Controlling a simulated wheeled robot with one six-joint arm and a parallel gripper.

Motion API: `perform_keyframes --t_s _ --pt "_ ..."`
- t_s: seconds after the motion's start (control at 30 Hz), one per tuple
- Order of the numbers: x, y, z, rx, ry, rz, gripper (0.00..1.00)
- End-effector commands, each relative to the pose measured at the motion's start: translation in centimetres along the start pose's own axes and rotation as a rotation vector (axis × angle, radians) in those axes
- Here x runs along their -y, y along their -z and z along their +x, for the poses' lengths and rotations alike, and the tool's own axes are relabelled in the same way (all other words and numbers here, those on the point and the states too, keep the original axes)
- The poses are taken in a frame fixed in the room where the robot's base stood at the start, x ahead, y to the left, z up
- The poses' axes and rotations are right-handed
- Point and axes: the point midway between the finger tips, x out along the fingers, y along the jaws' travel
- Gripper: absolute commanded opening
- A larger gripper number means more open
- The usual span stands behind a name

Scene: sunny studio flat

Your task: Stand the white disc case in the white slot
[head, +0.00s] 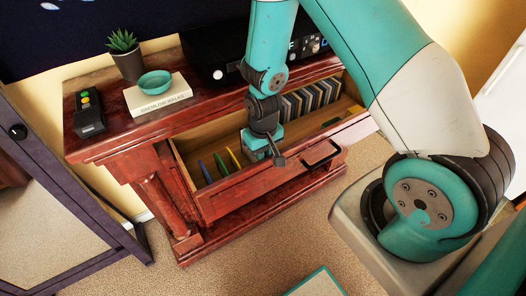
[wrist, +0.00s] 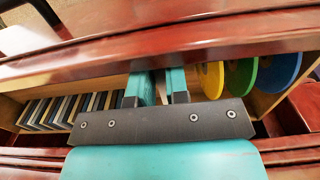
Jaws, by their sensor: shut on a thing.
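My gripper (head: 268,150) reaches down into the open drawer (head: 255,180) of the red-brown wooden cabinet. In the wrist view my gripper (wrist: 163,88) has its two teal fingers close together, with a thin pale strip between them. This strip appears to be the white disc case (wrist: 163,94), held on edge; most of it is hidden by the fingers and the dark palm bar. Coloured upright rounds stand to the right in the wrist view: yellow (wrist: 211,78), green (wrist: 241,76) and blue (wrist: 279,70). I cannot make out the white slot; my gripper covers the drawer floor beside the yellow one.
A row of dark and pale cases (head: 310,98) fills the drawer's far right end. The cabinet top edge overhangs the drawer's back.

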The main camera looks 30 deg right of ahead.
Motion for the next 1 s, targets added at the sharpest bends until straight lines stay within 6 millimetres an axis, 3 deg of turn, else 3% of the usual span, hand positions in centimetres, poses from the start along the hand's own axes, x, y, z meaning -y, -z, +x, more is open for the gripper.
perform_keyframes --t_s 0.47,0.5,0.6,1.0 --pt "0.00 0.01 0.52 0.000 0.000 0.000 0.00" --pt "0.00 0.01 0.52 0.000 0.000 0.000 0.22" --pt "0.00 0.01 0.52 0.000 0.000 0.000 0.45" --pt "0.00 0.00 -0.06 0.000 0.000 0.000 0.45"
